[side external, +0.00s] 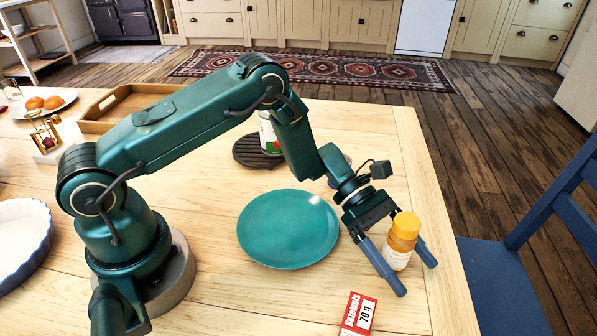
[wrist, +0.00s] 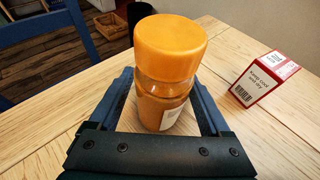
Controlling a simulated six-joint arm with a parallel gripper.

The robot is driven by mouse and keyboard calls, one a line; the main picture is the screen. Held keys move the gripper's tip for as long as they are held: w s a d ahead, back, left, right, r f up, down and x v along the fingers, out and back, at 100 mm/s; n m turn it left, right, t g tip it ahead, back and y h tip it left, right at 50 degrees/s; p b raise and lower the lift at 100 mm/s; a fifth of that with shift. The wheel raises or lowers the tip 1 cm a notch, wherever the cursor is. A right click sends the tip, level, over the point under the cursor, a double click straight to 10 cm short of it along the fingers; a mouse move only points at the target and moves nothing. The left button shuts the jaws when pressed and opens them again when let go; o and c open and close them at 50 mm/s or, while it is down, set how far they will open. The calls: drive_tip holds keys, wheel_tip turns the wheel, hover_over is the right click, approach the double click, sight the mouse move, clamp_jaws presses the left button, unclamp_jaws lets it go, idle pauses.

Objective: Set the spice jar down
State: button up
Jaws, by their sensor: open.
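The spice jar (side external: 400,243) has an orange lid and a pale label, and stands upright on the wooden table near its right edge. In the wrist view the jar (wrist: 168,75) fills the middle, standing between my fingers with its base partly hidden by the gripper. My gripper (side external: 412,278) is low over the table, with one blue finger on each side of the jar. The fingers are open, with a gap beside the jar in the side view.
A teal plate (side external: 288,229) lies left of the jar. A can (side external: 268,135) stands on a dark round trivet (side external: 248,152) behind. A blue chair (side external: 500,275) is beyond the table's right edge.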

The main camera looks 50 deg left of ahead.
drive_tip(key=v, duration=1.2)
drive_tip(key=shift+r, duration=0.1)
drive_tip(key=shift+s+r+m, duration=0.15)
drive_tip(key=shift+r+m, duration=0.15)
drive_tip(key=shift+r, duration=0.05)
drive_tip(key=s+a+r+m+t+y, duration=0.2)
drive_tip(key=s+a+r+m+y, duration=0.2)
drive_tip(key=s+m, duration=0.4)
drive_tip(key=s+a+r+m+t+y, duration=0.3)
drive_tip(key=s+r+m+y, duration=0.3)
drive_tip(key=s+m+y, duration=0.3)
drive_tip(key=shift+a+r+t, duration=0.3)
drive_tip(key=shift+a+r, duration=0.05)
drive_tip(key=shift+a, duration=0.2)
